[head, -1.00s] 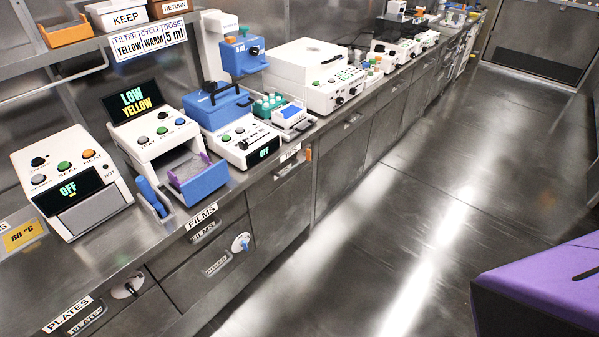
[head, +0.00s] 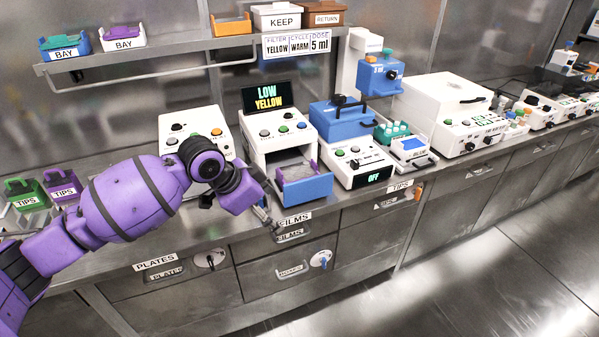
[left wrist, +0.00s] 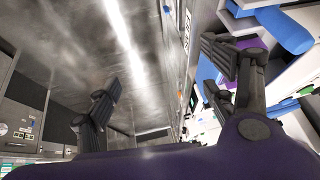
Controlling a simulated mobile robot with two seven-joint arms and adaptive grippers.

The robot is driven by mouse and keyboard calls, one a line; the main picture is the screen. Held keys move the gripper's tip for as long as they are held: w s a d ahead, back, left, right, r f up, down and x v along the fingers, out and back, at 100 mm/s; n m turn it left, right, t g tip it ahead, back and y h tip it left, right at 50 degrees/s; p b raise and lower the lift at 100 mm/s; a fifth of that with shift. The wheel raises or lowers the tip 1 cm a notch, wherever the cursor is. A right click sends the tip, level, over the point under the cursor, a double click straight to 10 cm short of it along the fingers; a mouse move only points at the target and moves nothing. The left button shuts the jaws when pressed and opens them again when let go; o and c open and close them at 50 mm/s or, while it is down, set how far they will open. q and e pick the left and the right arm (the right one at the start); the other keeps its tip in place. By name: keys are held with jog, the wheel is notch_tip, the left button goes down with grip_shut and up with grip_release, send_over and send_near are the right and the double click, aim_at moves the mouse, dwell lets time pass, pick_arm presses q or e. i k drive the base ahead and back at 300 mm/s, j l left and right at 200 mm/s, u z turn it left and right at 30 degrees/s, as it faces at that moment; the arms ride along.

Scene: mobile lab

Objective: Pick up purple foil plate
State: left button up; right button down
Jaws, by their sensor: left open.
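I cannot make out a purple foil plate for sure. Purple parts (head: 312,168) show beside the grey bed of the white LOW YELLOW machine (head: 262,149), above its blue front (head: 307,190). A purple piece also shows in the left wrist view (left wrist: 251,45), close to the right-hand fingers. My left gripper (head: 268,216) hangs over the counter's front edge, just left of and in front of that machine. In the left wrist view my left gripper (left wrist: 163,78) is open with nothing between its fingers. My right gripper is in neither view.
My left forearm partly covers the white machine (head: 176,126) at left. Tips boxes (head: 66,190) stand far left. Shelf (head: 200,42) above holds bins. Drawers labelled PLATES and FILMS lie below the counter. Floor (head: 470,275) at right is clear.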

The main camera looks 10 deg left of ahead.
aim_at(304, 170)
jog(key=i, duration=0.9)
